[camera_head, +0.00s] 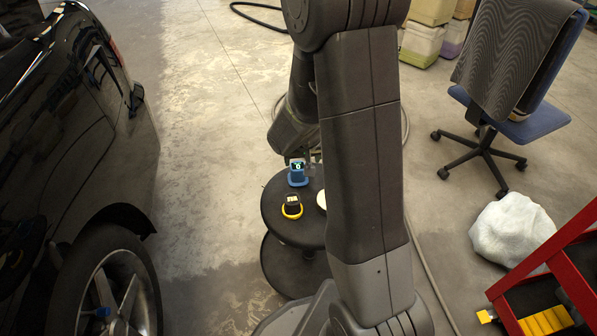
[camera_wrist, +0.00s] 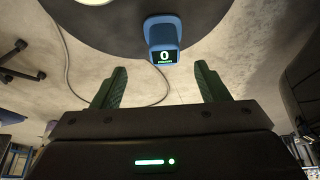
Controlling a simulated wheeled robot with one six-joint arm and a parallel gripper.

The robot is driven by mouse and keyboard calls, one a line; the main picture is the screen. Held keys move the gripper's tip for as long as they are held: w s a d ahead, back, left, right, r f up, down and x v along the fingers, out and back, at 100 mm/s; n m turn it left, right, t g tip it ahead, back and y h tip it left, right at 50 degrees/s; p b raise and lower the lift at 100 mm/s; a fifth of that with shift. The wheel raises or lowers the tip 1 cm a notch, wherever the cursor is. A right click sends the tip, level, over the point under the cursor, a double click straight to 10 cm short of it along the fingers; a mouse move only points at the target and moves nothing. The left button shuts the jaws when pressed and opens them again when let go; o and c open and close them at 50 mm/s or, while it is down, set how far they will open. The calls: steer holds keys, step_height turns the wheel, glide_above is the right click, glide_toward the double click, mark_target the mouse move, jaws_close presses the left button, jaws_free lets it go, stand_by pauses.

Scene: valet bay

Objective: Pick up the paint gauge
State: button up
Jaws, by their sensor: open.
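A blue device with a lit screen reading 0, apparently the paint gauge (camera_head: 297,177), stands on a round black table (camera_head: 272,212). It also shows in the wrist view, at the top centre (camera_wrist: 163,32). My gripper (camera_wrist: 160,86) is open and empty in the wrist view. Its two green fingers are apart, and the blue device lies beyond the fingertips, about midway between them. In the head view my arm hides most of my gripper, which is close to the device. No contact is visible.
A black device with a yellow rim (camera_head: 292,207) stands nearer on the table. A white round thing (camera_head: 321,200) is partly hidden by my arm. A black car (camera_head: 75,130) is at left. An office chair (camera_head: 500,120), a white sack (camera_head: 511,230) and a red cart (camera_head: 560,260) are at right.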

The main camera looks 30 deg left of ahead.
mark_target(298, 167)
steer(key=b+x, duration=0.1)
steer(key=x, duration=0.4)
steer(key=shift+a+b+x, duration=0.2)
steer(key=shift+b+x, duration=0.4)
steer(key=shift+x, duration=0.85)
steer(key=shift+a+b+x, duration=0.15)
steer(key=shift+b+x, duration=0.45)
steer(key=shift+x, duration=0.9)
steer(key=shift+r, duration=0.15)
steer(key=shift+c, duration=0.2)
steer(key=c, duration=1.1)
